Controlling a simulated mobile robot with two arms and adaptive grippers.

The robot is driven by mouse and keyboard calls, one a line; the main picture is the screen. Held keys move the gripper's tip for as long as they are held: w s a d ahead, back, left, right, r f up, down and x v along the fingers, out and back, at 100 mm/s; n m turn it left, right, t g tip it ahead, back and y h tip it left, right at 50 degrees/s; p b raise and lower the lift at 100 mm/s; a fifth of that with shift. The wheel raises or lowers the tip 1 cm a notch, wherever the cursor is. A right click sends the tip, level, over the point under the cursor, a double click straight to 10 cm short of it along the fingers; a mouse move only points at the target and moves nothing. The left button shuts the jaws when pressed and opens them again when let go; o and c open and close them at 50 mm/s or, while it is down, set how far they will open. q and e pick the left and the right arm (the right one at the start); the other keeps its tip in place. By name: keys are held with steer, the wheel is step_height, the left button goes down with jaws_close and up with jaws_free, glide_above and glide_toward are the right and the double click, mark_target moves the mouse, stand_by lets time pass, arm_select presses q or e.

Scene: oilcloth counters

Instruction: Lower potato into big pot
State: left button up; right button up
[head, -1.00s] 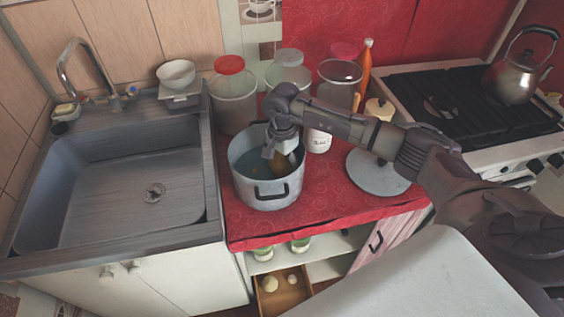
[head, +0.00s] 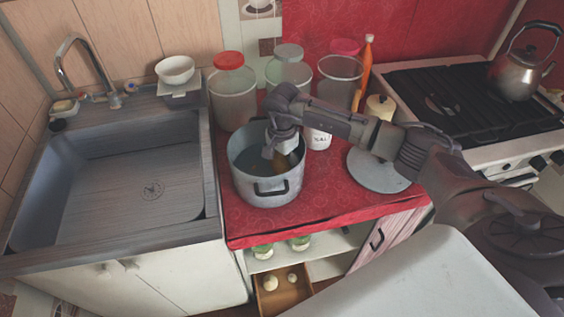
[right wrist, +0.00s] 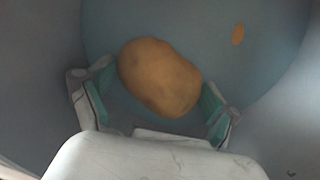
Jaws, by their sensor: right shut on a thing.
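The big pot (head: 268,187) is a grey metal pot with dark handles, standing on the red oilcloth counter. My right gripper (head: 283,158) reaches down inside its rim. The right wrist view shows the brown potato (right wrist: 160,77) between the teal-padded fingers of the right gripper (right wrist: 158,95), with the blue-grey inside of the pot around it. In the head view the potato is mostly hidden by the gripper and the pot wall. My left gripper is in neither view.
A round lid (head: 379,170) lies right of the pot. Jars, including a red-lidded jar (head: 232,92), stand behind it. A sink (head: 120,185) is on the left, a stove (head: 470,105) with a kettle (head: 519,75) on the right. An open drawer (head: 283,296) sits below.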

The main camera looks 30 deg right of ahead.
steer(key=shift+f+b, duration=1.05)
steer(key=shift+f, duration=0.15)
stand_by(0.4)
steer(key=o, duration=1)
